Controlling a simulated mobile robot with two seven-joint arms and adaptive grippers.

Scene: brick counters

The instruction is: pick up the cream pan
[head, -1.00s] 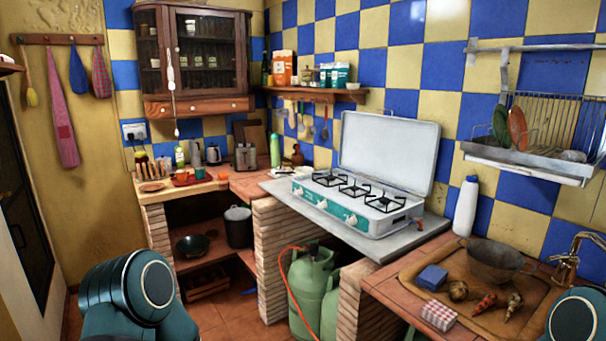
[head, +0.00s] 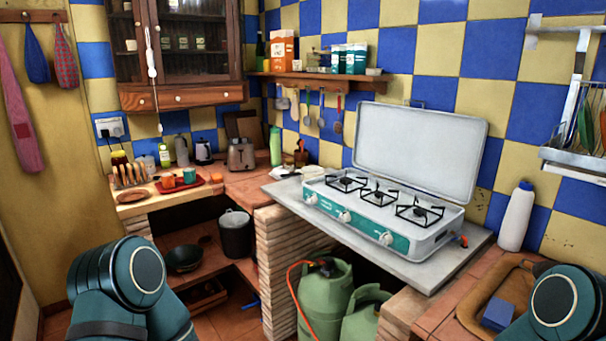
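I cannot make out a clearly cream-coloured pan in the head view. A dark, shallow wok-like pan (head: 184,259) sits on the low shelf under the left counter. A dark pot (head: 236,236) with a lid stands to its right. Parts of my two arms show at the bottom left and bottom right. Neither gripper is in view.
A white and teal gas stove (head: 380,221) with its lid up stands on a grey slab. Green gas bottles (head: 325,297) stand below. A white bottle (head: 516,217) stands right of the stove. A red tray (head: 187,187) with cups lies on the left counter.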

